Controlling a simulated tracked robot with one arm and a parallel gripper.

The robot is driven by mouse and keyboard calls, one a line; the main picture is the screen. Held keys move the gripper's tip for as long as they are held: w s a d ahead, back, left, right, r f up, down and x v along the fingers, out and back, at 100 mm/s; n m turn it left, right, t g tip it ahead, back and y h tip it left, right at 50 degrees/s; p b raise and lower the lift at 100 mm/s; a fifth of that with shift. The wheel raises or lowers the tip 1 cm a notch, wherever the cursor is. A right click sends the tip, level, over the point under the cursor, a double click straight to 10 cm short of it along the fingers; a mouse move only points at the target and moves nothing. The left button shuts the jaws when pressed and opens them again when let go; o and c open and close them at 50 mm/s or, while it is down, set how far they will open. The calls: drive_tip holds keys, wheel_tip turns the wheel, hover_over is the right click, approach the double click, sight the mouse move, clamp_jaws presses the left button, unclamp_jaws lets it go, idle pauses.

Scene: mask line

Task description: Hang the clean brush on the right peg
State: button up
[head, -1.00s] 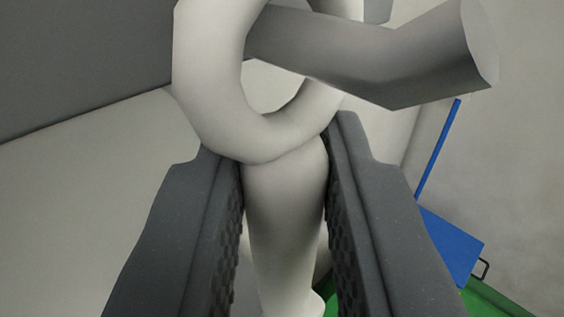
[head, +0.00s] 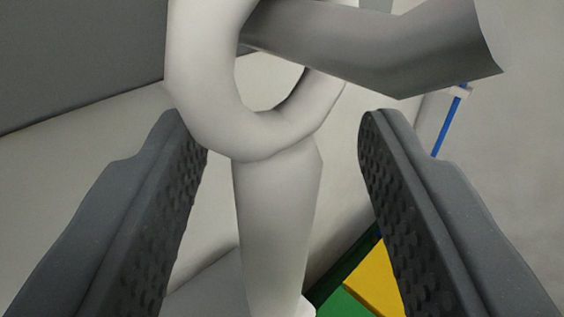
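The brush (head: 277,215) shows in the head view as a pale grey handle with a ring at its upper end. A grey peg (head: 375,55) with an upturned end passes through the ring. The brush hangs below the peg, and its lower end runs off the bottom of the view. My gripper (head: 285,130) is open, one finger on each side of the handle, with a gap on both sides. Whether this is the right peg cannot be told from this close view.
A blue pole (head: 448,124) with a pale clip stands at the right by a light wall. A yellow block (head: 374,284) and a green surface (head: 342,303) show at the bottom right, behind the right finger. A dark grey panel (head: 80,55) is at the upper left.

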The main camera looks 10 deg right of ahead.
drive_tip(key=shift+s, duration=0.1)
drive_tip(key=s+a+b, duration=0.2)
drive_tip(key=s+b, duration=0.2)
drive_tip(key=s, duration=1)
drive_tip(key=s+r+n+y+b, duration=0.1)
drive_tip(key=s+r+y+b, duration=0.2)
drive_tip(key=s+r+b, duration=0.55)
drive_tip(key=s+d+r+g+b, duration=0.1)
drive_tip(key=s+r, duration=0.4)
drive_tip(key=s, duration=0.4)
drive_tip(key=s+d+r+g+b, duration=0.1)
drive_tip(key=s+r, duration=0.3)
drive_tip(key=s, duration=0.4)
drive_tip(key=shift+s+d+r+n+b, duration=0.35)
drive_tip(key=shift+d+b, duration=0.15)
drive_tip(key=shift+b, duration=0.1)
drive_tip(key=shift+c, duration=0.8)
